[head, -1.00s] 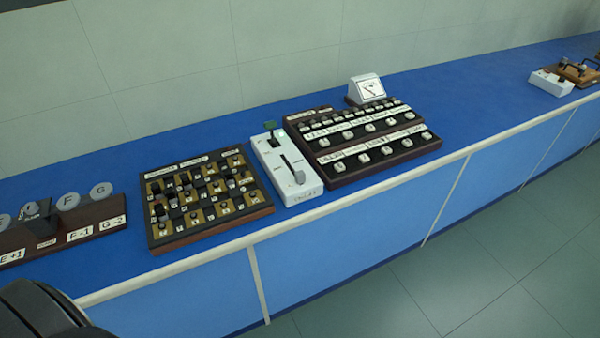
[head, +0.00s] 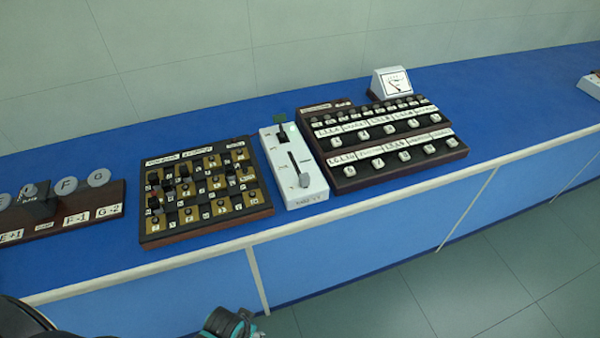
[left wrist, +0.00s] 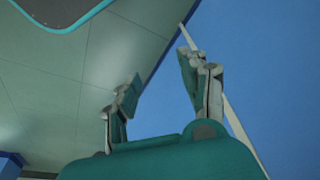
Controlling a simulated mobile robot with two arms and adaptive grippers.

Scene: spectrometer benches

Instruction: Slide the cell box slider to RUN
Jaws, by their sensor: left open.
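A white box (head: 281,178) with slots in its top stands on the blue bench. It is the likely cell box, but its lettering is too small to read. A small dark lever (head: 282,134) is near the far end, by a green tab (head: 279,117). My left gripper (left wrist: 160,88) is open and empty in the left wrist view, its fingers well apart, with floor and bench front behind. It is away from the box. My right gripper is not in view.
A board of black knobs (head: 205,190) stands close left of the box, and a dark panel of white keys (head: 385,150) close right. A meter (head: 391,83) stands behind the panel. The bench's pale front edge (head: 350,193) runs before them.

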